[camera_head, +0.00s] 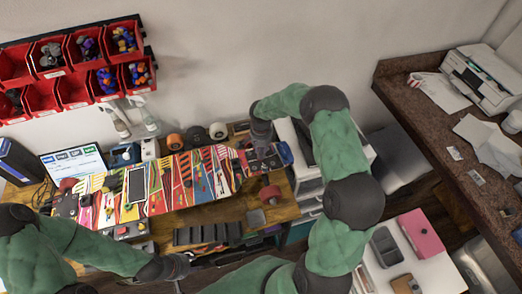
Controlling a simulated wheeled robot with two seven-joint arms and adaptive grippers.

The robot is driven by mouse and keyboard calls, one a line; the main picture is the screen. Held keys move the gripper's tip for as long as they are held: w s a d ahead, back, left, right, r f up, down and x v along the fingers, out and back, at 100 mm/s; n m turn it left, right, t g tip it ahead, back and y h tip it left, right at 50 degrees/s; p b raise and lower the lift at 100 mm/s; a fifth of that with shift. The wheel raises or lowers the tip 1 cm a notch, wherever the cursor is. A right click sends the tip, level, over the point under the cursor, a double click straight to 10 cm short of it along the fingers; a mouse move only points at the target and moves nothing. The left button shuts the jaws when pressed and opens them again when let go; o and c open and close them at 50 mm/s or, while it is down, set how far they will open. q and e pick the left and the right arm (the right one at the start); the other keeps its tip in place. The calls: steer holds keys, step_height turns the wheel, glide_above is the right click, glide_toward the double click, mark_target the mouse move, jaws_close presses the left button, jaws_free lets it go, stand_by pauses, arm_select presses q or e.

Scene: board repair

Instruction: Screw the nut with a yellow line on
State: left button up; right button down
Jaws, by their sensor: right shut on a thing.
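A long board (215,172) with colourful graphics lies across the workbench. A dark metal part (265,164), which looks like a truck, sits at its right end. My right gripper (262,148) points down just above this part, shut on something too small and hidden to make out. I cannot pick out the nut or its yellow line. My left gripper (180,266) is low in front of the bench, apart from the board. Its fingers are too small and dark to show whether they are open.
Loose wheels (218,131) stand behind the board and a reddish wheel (270,194) lies in front of its right end. Red bins (73,90) hang on the wall. A white drawer unit (300,160) stands right of the bench, and a brown counter (425,110) farther right.

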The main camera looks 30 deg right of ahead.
steer(key=shift+w+r+m, duration=0.15)
steer(key=shift+m, duration=1.35)
steer(key=c, duration=1.2)
jaws_free()
steer(key=shift+o, duration=1)
steer(key=c, duration=0.3)
steer(key=shift+c, duration=0.2)
steer(key=n, duration=0.4)
steer(key=shift+s, duration=0.2)
steer(key=shift+n, duration=1)
